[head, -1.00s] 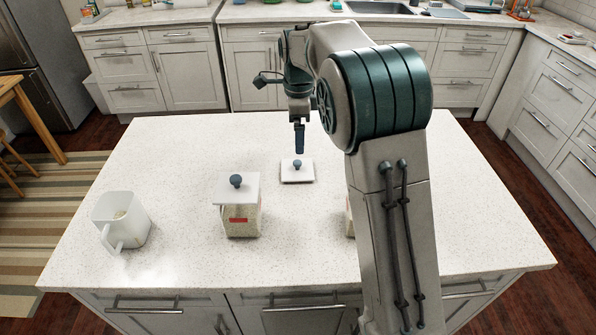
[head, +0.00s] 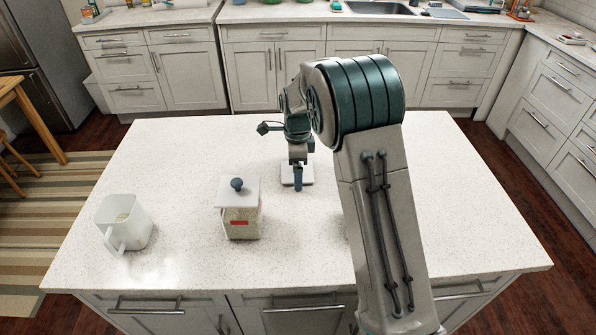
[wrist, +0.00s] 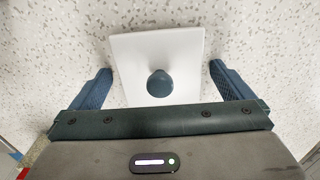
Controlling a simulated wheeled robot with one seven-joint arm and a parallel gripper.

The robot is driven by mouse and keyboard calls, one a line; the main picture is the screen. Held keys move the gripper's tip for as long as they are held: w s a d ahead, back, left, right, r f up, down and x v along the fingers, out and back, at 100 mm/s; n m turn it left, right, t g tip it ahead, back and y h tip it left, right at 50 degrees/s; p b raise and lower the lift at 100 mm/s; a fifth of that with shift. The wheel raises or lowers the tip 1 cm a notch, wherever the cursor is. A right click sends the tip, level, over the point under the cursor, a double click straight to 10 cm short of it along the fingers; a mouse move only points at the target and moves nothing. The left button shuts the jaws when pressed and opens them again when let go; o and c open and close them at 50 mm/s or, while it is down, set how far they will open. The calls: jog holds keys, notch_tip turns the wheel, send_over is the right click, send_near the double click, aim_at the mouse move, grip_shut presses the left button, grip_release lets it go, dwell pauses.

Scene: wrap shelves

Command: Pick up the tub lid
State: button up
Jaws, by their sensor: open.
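The tub lid (head: 308,176), a white square plate with a round dark blue knob, lies flat on the island countertop. In the head view my gripper (head: 298,187) hides part of it. In the wrist view the lid (wrist: 128,62) is centred below my gripper (wrist: 161,82), with the knob (wrist: 160,83) between the two blue fingers. The fingers are wide apart and nothing is held. The lid's near edge is hidden by the gripper body. A similar lid (head: 238,190) with a blue knob sits on a clear tub (head: 242,224) with a red label.
A white handled pitcher (head: 124,222) stands at the left of the countertop (head: 190,150). The tub stands left of and nearer than my gripper. My arm covers the countertop's right-centre part. The countertop is clear at the far left and far right.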

jog(key=c, duration=0.9)
